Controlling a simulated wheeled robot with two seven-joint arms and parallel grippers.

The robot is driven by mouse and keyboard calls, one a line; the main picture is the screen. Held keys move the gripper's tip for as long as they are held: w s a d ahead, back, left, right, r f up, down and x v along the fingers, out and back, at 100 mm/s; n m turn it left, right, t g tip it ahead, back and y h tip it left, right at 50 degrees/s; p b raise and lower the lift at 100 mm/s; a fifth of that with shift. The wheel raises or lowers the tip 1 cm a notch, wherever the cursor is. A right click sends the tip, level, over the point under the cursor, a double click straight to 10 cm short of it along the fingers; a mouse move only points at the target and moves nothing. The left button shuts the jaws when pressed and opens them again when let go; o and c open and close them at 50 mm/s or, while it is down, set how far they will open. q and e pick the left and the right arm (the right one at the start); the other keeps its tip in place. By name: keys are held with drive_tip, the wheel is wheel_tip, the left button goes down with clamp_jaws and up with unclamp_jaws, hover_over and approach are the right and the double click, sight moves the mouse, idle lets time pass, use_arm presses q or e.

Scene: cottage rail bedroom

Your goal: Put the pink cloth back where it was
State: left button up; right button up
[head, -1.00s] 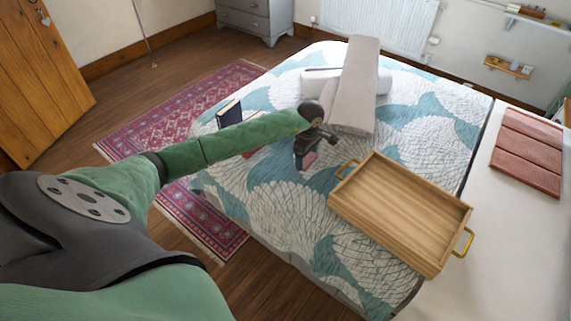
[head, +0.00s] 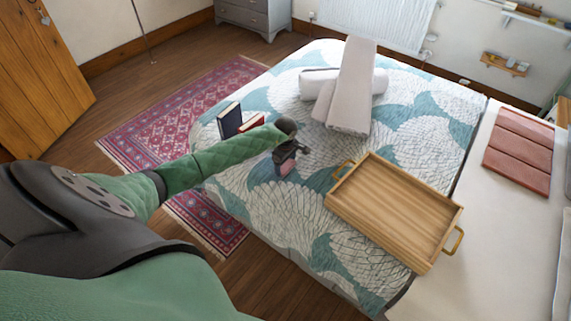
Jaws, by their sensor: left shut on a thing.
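My left gripper (head: 284,164) reaches over the bed from the left. It is shut on a small pink cloth (head: 287,168), of which only a little shows below the dark fingers. Whether the cloth touches the bed cover (head: 300,215) I cannot tell. The gripper is left of the wooden tray (head: 393,212) and in front of the rolled pale towels. My right gripper is not in view.
A wooden tray with brass handles stands on the bed. Pale towels (head: 352,90) lie behind, one across another. Dark and red books (head: 231,120) stand at the bed's left edge. A folded reddish-brown cloth (head: 518,150) lies at right. The front cover is clear.

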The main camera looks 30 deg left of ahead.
use_arm(q)
drive_tip(key=shift+f, duration=0.65)
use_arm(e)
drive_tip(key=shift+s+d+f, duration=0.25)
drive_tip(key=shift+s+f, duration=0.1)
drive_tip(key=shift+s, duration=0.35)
use_arm(q)
drive_tip(key=shift+f, duration=0.1)
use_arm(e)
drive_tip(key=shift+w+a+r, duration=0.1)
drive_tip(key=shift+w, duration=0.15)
use_arm(q)
drive_tip(key=o, duration=0.9)
drive_tip(key=shift+o, duration=0.2)
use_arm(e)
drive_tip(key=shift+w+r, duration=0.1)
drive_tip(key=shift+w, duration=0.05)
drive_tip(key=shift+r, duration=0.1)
